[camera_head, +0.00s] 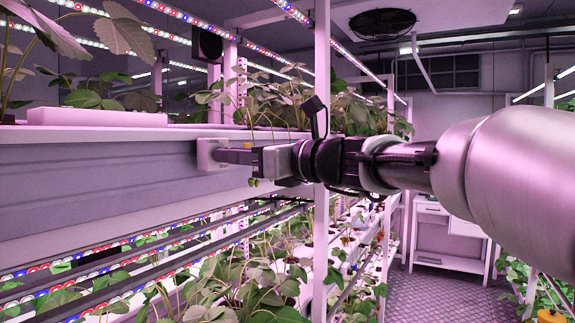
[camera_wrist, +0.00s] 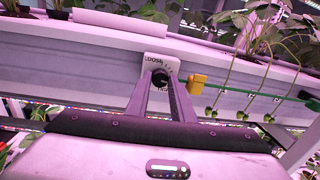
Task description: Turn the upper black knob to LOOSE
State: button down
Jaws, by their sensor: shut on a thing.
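The black knob (camera_wrist: 160,77) sits on a small pale plate marked LOOSE (camera_wrist: 155,58), on the front of the upper grey trough. The word is above the knob. My gripper (camera_wrist: 161,82) reaches straight to the knob, with its two fingers closed on its sides. In the head view the plate (camera_head: 207,153) shows at the end of my gripper (camera_head: 238,156), and the knob is hidden by the fingers. The knob's pointer direction is too small to read.
A yellow block (camera_wrist: 197,82) and a thin green rod (camera_wrist: 245,92) lie just right of the knob. Strawberry plants (camera_head: 265,100) stand above the trough. A white upright post (camera_head: 321,200) is close to my arm. Lamp bars and more plants (camera_head: 240,285) are below.

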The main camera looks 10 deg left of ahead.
jog(key=shift+w+f+n+g+y+b, duration=0.1)
jog(key=shift+n+g+y+b, duration=0.2)
jog(key=shift+n+b, duration=3.85)
jog(key=shift+w+f+n+g+y+b, duration=0.1)
jog(key=shift+n+g+y+b, duration=0.2)
jog(key=shift+n+b, duration=3.85)
jog(key=n+p, duration=0.2)
jog(key=shift+r+n, duration=0.1)
jog(key=shift+n, duration=0.2)
jog(key=shift+s, duration=0.1)
jog(key=c, duration=1.5)
grip_release()
jog(key=shift+c, duration=0.2)
jog(key=shift+d, duration=0.2)
